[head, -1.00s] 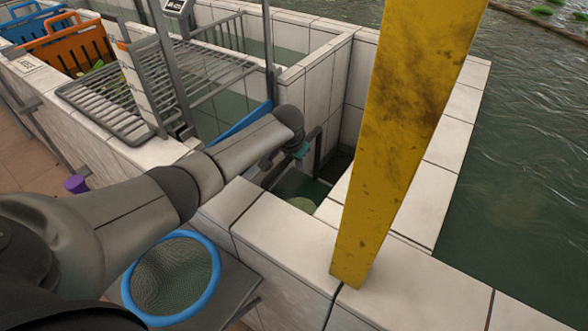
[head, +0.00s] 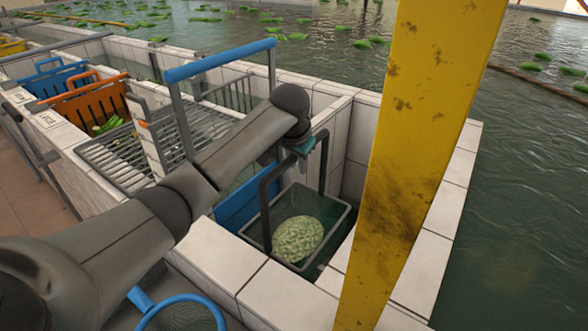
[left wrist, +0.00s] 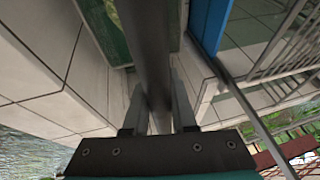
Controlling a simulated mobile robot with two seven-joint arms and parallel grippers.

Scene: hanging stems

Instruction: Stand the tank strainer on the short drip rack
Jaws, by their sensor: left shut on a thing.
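The tank strainer (head: 338,226) is a dark rectangular basket with a tall dark bail handle, holding a pale green lumpy mass (head: 297,240). It hangs roughly level inside a tiled tank bay in the head view. My left gripper (head: 300,147) is shut on the top bar of its handle. In the left wrist view the dark bar (left wrist: 153,60) runs between the fingers (left wrist: 158,108). A grey slatted drip rack (head: 105,158) lies across the tank wall to the left; I cannot tell whether it is the short one. My right gripper is out of view.
A yellow post (head: 400,170) stands close right of the strainer. A tall frame with a blue top bar (head: 220,60) rises between strainer and rack. A blue panel (head: 240,203) is beside the bay. A blue-rimmed net (head: 180,312) is at bottom.

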